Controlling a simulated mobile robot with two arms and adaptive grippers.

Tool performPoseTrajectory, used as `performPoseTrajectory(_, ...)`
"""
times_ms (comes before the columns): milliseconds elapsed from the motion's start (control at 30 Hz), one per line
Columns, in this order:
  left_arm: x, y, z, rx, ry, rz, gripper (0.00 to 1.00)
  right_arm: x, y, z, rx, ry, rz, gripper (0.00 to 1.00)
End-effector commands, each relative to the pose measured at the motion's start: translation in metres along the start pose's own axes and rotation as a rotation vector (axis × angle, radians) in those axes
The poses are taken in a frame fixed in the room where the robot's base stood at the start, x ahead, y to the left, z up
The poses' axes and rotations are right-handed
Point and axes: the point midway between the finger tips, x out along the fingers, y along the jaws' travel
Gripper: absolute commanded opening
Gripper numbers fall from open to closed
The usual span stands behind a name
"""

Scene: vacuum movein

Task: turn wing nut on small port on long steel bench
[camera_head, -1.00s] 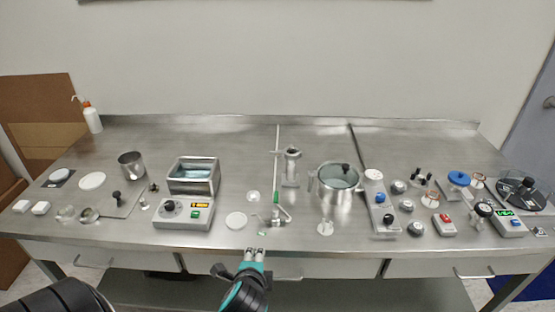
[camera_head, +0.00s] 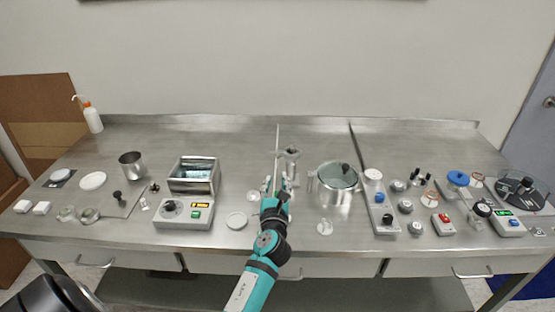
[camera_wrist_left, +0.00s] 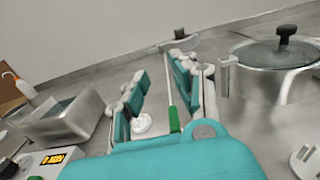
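An upright steel fitting with a side arm (camera_head: 291,155) stands on the long steel bench (camera_head: 235,140), just beyond my left gripper (camera_head: 276,186); it may be the small port. In the left wrist view, its top (camera_wrist_left: 180,42) shows past the fingertips. I cannot make out a wing nut clearly. My left gripper is open, its two teal-padded fingers (camera_wrist_left: 160,80) apart with nothing held between them. It hangs over the bench and hides part of a green-handled piece, whose green part (camera_wrist_left: 174,120) shows between the fingers. My right gripper is not in view.
A lidded steel pot (camera_head: 336,190) stands close on the right of the gripper. A steel bath (camera_head: 194,174) with a control box (camera_head: 183,214) is on the left. The bench's back strip is clear.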

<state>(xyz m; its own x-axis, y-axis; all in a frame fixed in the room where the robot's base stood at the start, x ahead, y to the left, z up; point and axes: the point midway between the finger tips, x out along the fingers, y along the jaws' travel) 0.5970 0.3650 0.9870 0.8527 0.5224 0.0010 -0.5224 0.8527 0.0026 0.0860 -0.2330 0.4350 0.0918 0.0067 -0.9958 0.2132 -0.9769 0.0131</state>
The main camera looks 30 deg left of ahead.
Motion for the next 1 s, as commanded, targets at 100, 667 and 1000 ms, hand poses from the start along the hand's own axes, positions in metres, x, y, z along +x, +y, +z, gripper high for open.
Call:
performPoseTrajectory(100,0.028,0.000,0.002,-0.002,-0.001,0.001,0.27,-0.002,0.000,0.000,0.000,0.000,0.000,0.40)
performPoseTrajectory(667,0.109,0.000,-0.001,-0.002,0.001,0.001,0.27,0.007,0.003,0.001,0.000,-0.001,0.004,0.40)
performPoseTrajectory(1000,0.110,0.000,0.000,-0.003,0.001,0.001,0.20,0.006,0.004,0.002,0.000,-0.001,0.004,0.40)
